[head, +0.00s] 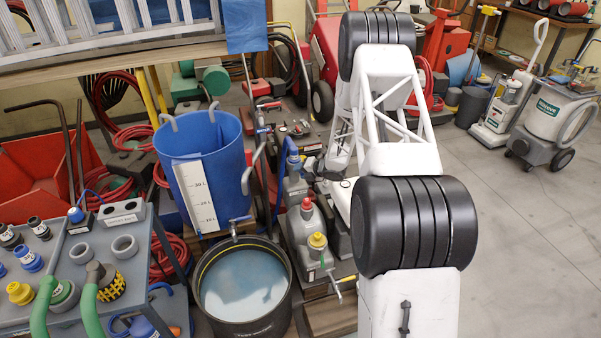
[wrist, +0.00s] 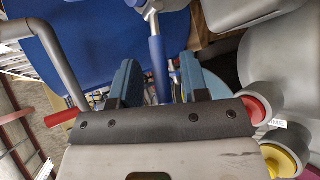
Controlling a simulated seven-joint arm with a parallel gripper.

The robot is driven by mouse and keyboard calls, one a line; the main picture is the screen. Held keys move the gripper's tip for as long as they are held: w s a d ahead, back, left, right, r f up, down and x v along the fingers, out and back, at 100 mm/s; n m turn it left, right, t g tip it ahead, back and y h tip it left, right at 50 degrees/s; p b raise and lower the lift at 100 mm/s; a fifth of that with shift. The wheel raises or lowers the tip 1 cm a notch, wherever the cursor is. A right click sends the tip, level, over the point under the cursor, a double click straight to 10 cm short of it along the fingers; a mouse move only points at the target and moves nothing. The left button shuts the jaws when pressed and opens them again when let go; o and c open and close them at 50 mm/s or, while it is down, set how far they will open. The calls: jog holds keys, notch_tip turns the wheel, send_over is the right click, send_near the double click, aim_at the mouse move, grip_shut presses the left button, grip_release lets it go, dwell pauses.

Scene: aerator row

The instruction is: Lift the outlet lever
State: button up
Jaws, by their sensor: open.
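A metal outlet tap (head: 240,220) with a blue part sits low on the front of the blue barrel (head: 174,150), above the round black tub. In the wrist view, a blue-sleeved lever (wrist: 158,62) on a metal fitting shows in the gap between the fingers of my gripper (wrist: 158,82). The jaws are open, with blue pads on either side of the lever. I see space beside the lever. Whether it lies at pad depth is unclear. I cannot make out my gripper in the head view.
The black tub (head: 243,300) holds cloudy water. Grey canisters with a red cap (head: 307,204) and a yellow cap (head: 317,240) stand to its right; both caps show close to my gripper's right side in the wrist view. A grey bent bar (wrist: 40,38) is at left.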

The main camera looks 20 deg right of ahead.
jog(key=v, duration=0.7)
dwell(0.3)
jog(key=shift+r, duration=0.15)
jog(key=s+a+r+m+t+h, duration=0.1)
jog(key=s+r+m+h, duration=0.2)
jog(key=r, duration=0.6)
jog(key=r+m+h, duration=0.3)
jog(key=r+m, duration=0.2)
jog(key=r, duration=0.5)
jog(key=s+a+r+m+g+h, duration=0.1)
jog(key=s+a+r+m+h, duration=0.2)
jog(key=s+r+m, duration=0.7)
jog(key=s+a+r+m+g, duration=0.1)
jog(key=s+a+r+m, duration=0.1)
jog(key=s+r, duration=0.35)
jog(key=s+a+r+m+g+h, duration=0.1)
jog(key=s+r, duration=0.1)
jog(key=s, duration=0.6)
jog(key=s+a+r+m+g, duration=0.1)
jog(key=s+a+r+m, duration=0.15)
jog(key=s, duration=0.45)
jog(key=s+a+m+g+y, duration=0.1)
jog(key=s+a+m, duration=0.2)
jog(key=s, duration=0.9)
jog(key=s+a+r+m+g+y, duration=0.1)
jog(key=s+a, duration=0.4)
jog(key=s, duration=0.7)
jog(key=shift+r+m+g, duration=0.35)
jog(key=shift+m+g, duration=0.35)
jog(key=shift+m, duration=0.55)
